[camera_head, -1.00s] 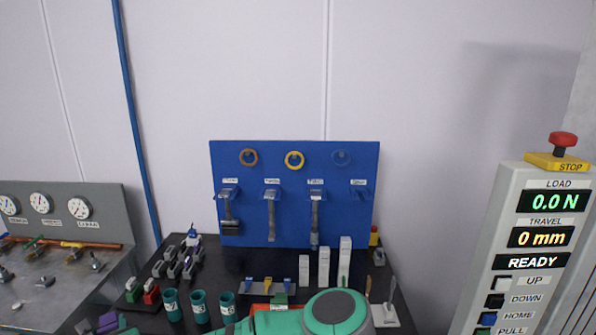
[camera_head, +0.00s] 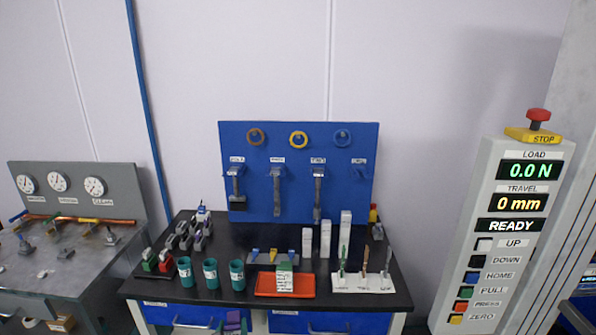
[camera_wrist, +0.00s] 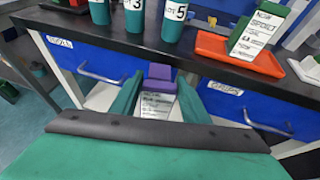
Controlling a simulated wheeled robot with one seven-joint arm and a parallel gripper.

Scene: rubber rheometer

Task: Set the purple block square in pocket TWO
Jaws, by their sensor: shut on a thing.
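The purple block (camera_wrist: 158,77) has a purple top and a white labelled face. It sits between the two green fingers of my gripper (camera_wrist: 157,94), which is shut on it. In the head view the block shows at the bottom edge (camera_head: 233,318), in front of and below the bench top, apart from it. A dark stand (camera_head: 160,275) at the bench's front left holds a green and a red block of similar kind. No pocket label TWO can be read in these views.
Three teal cups (camera_head: 211,273) stand right of the stand. A red tray (camera_head: 270,292) holds a green-and-white labelled block (camera_head: 285,278). A white holder (camera_head: 362,284) with upright tools is at right. Blue drawers (camera_wrist: 225,103) with handles lie below the bench edge.

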